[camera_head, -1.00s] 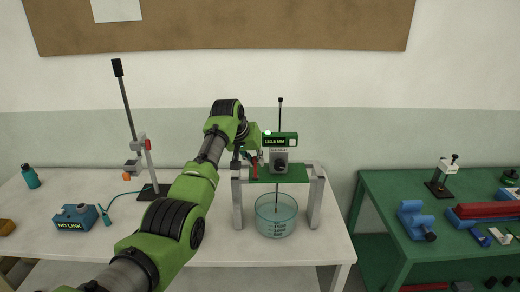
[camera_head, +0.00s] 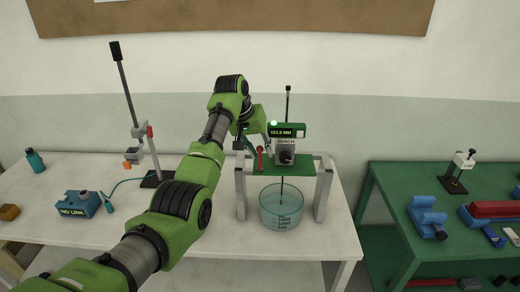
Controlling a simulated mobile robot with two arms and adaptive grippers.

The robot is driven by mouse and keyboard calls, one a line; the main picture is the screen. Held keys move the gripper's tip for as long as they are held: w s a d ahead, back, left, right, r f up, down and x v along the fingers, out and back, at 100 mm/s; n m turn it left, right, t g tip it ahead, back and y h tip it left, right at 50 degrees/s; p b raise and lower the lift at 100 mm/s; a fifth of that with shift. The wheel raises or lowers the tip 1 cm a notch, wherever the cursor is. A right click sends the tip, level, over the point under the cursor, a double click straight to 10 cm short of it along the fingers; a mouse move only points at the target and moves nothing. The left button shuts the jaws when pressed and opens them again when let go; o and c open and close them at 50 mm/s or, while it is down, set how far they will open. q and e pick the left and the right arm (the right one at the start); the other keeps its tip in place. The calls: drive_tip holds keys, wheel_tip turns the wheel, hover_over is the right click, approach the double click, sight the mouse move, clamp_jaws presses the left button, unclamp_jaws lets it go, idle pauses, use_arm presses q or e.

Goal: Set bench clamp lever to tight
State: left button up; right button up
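The bench gauge (camera_head: 286,148) has a green-framed display, a grey body marked BENCH and a thin rod down into a glass beaker (camera_head: 281,213). It stands on a green plate (camera_head: 302,168) across a grey frame. A small red lever (camera_head: 260,160) with a round knob stands about upright on the plate, left of the gauge body. My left gripper (camera_head: 248,143) is just behind and left of the lever, seemingly apart from it. It is small and partly hidden by its own wrist, so its opening is unclear. My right gripper is out of view.
A stand (camera_head: 150,165) with a tall rod and a blue NO LINK box (camera_head: 78,204) with a cable are at the left on the white table (camera_head: 110,250). A green table (camera_head: 395,195) at the right holds a blue block (camera_head: 427,216) and other parts. A gap separates the tables.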

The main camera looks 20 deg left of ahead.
use_arm(q)
drive_tip(key=shift+w, duration=0.1)
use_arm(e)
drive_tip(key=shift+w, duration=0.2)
use_arm(q)
drive_tip(key=shift+r, duration=0.1)
drive_tip(key=v, duration=1.2)
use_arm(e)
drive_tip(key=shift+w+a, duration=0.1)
